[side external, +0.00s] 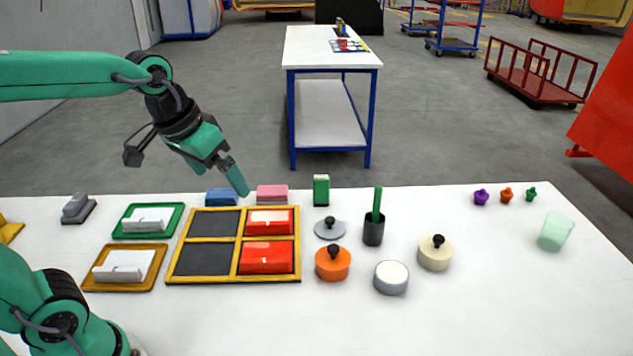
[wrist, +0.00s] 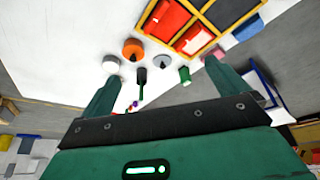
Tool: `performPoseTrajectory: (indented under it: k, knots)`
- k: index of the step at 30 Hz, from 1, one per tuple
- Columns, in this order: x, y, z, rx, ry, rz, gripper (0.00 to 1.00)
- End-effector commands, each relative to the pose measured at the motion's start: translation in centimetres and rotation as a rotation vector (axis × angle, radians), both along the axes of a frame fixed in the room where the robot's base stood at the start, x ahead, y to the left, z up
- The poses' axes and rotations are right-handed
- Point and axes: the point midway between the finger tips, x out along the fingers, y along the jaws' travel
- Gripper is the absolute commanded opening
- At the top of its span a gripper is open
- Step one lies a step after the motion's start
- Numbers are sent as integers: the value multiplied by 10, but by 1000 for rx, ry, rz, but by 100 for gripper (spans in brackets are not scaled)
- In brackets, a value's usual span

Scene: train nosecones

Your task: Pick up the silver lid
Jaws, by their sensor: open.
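The silver lid (side external: 325,231) is a flat grey disc with a black knob. It lies on the white table between the yellow-framed tray and the black cup, behind the orange pot. In the wrist view the silver lid (wrist: 165,61) shows ahead, between the two fingers. My gripper (side external: 217,178) is open and empty. It hangs in the air above the back of the table, to the left of the lid and well above it. In the wrist view my gripper (wrist: 161,76) has its fingers wide apart with nothing between them.
Near the lid stand an orange pot (side external: 332,265), a black cup (side external: 373,234) with a green stick, a green block (side external: 321,190), a white-topped pot (side external: 391,280) and a cream pot (side external: 435,256). The yellow-framed tray (side external: 233,281) holds red pieces. The table's right front is clear.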

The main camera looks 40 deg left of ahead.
Motion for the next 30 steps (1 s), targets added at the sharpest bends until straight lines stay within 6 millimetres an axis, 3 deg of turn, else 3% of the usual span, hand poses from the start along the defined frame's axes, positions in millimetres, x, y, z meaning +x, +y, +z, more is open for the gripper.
performPoseTrajectory:
  k: [14,23,30]
  knots:
    - [96,-4,-10,-24,116,67,99]
    - [155,-7,-37,-35,186,111,99]
    - [198,-10,-69,-40,242,146,99]
